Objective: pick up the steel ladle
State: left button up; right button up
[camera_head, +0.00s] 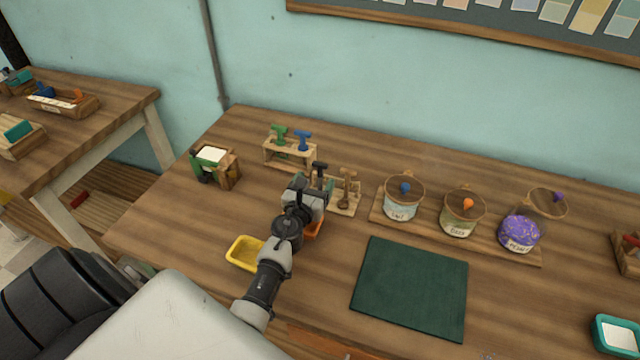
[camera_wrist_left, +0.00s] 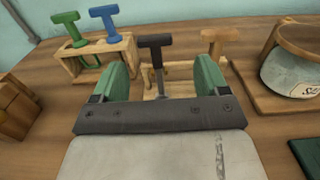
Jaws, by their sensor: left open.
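The steel ladle, with a black T-shaped handle (camera_head: 320,167) and a grey shaft, stands upright in a small wooden rack (camera_head: 346,210). In the left wrist view its handle (camera_wrist_left: 155,42) shows ahead, between the green fingers. My left gripper (camera_head: 312,192) is open and just in front of the rack. In the wrist view the left gripper (camera_wrist_left: 161,66) has its fingers on either side of the ladle's shaft. I cannot tell how far they reach around it. The ladle's lower end is hidden. A wooden ladle (camera_head: 347,184) stands beside it on the right. My right gripper is not in view.
A rack with green and blue T-handled tools (camera_head: 290,150) stands behind left. Labelled jars (camera_head: 402,200) stand on a board to the right. A yellow tray (camera_head: 243,254) and an orange one (camera_head: 313,231) lie near my arm. The green mat (camera_head: 410,288) is bare.

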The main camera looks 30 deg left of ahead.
aim_at(319, 171)
pick_arm(q)
jog(key=shift+w+a, duration=0.15)
jog(key=shift+w, duration=0.5)
jog(key=shift+w+a+f, duration=0.1)
jog(key=shift+w+f, duration=0.05)
jog(key=shift+w, duration=0.2)
jog(key=x, duration=0.1)
jog(key=b+x, duration=0.1)
jog(key=x, duration=0.2)
jog(key=shift+w+a+f+b, duration=0.1)
jog(key=shift+a+b, duration=0.2)
jog(key=shift+w+a+f, duration=0.1)
jog(key=shift+w+a, duration=0.05)
jog(key=shift+w, duration=0.35)
jog(key=shift+s, duration=0.1)
jog(key=c, duration=1)
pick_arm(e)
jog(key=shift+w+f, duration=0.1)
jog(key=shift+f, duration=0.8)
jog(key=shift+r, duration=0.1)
